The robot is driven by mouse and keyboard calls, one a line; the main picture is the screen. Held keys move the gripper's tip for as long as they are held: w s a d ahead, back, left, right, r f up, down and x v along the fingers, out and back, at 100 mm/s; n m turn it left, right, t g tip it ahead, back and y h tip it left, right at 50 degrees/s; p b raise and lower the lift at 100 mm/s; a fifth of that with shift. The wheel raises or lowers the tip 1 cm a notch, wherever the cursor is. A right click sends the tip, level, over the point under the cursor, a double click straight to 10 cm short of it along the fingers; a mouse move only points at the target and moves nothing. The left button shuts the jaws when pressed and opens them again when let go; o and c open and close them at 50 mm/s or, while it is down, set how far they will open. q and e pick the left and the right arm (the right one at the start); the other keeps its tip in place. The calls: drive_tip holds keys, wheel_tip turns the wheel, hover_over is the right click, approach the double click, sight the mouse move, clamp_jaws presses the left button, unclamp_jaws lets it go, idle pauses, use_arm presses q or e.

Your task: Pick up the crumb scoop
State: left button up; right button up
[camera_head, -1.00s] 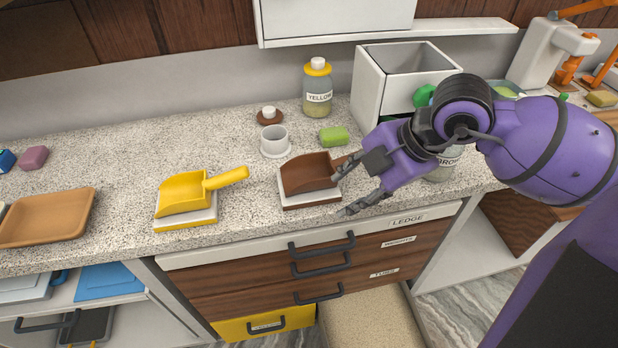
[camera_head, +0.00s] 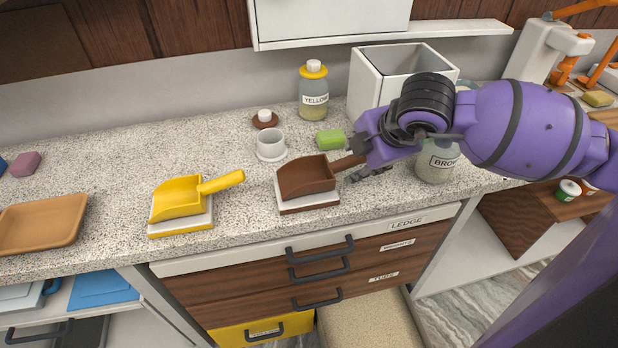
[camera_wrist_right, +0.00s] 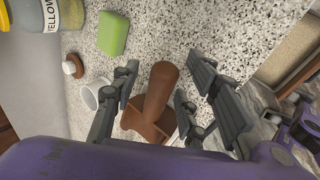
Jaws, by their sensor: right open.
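A brown scoop (camera_head: 306,177) rests on a white-topped block (camera_head: 290,205) near the counter's front edge, its handle pointing right. A yellow scoop (camera_head: 177,197) rests on a similar block to the left. My right gripper (camera_head: 357,162) is open at the brown scoop's handle. In the right wrist view, the brown handle (camera_wrist_right: 160,88) lies between the spread fingers, with a gap visible at least on the right side. Whether either finger touches it I cannot tell. My left gripper is not in view.
A white cup (camera_head: 271,146), a green sponge (camera_head: 331,139) and a yellow-capped jar (camera_head: 314,92) stand behind the brown scoop. A jar labelled brown (camera_head: 437,163) is close by my right arm. A tan tray (camera_head: 40,224) lies far left. Counter between tray and yellow scoop is clear.

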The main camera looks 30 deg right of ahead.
clamp_jaws()
drive_tip(key=shift+r, duration=0.15)
